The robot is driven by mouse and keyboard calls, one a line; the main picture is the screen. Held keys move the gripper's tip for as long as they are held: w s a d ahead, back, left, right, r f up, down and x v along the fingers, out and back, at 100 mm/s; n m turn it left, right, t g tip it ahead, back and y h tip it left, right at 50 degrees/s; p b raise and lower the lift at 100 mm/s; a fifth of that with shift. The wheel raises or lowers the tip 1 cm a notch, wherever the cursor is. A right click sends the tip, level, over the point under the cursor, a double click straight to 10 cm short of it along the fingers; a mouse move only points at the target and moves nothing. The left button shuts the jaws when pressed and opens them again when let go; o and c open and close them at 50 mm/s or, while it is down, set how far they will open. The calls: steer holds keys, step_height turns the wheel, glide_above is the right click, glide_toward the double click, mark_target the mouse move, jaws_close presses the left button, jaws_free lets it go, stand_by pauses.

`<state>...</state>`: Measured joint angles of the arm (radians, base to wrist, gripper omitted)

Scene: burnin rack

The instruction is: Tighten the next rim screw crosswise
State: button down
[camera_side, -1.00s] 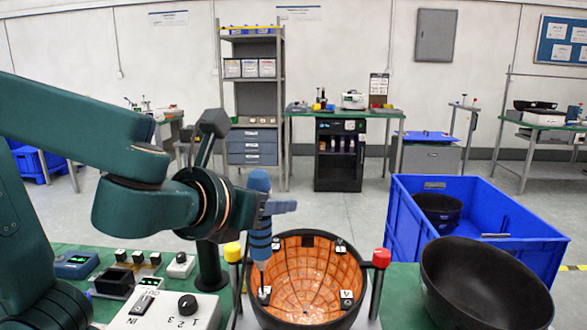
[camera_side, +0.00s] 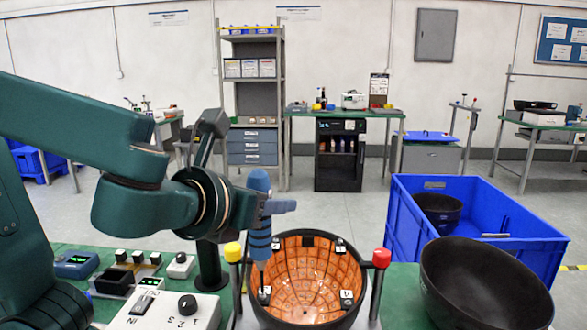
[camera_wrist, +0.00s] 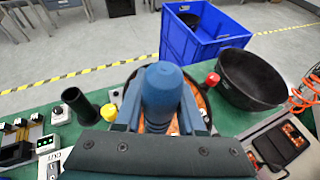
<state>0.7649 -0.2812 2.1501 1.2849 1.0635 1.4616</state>
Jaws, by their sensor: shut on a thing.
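My gripper (camera_side: 268,207) is shut on a blue screwdriver (camera_side: 258,182), held upright with its shaft pointing down. The screwdriver also fills the middle of the wrist view (camera_wrist: 163,92). Its tip is at the rim screw block (camera_side: 264,294) at the near left of the round black bowl (camera_side: 262,318) with an orange tiled inside; I cannot tell whether the tip is seated. A block marked 4 (camera_side: 346,297) sits at the near right of the rim. Two more blocks show at the far rim, one at the left (camera_side: 276,243) and one at the right (camera_side: 340,246).
A yellow-capped post (camera_side: 232,252) and a red-capped post (camera_side: 381,258) flank the bowl. An empty black bowl (camera_side: 480,290) stands to the right. A blue crate (camera_side: 420,205) holding another black bowl is behind. A control box with a knob (camera_side: 187,304) is at the left.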

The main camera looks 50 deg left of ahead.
steer(key=shift+a+f, duration=0.1)
steer(key=shift+f, duration=0.5)
stand_by(2.9)
step_height(320, 180, up, 6)
stand_by(1.0)
steer(key=shift+r, duration=0.1)
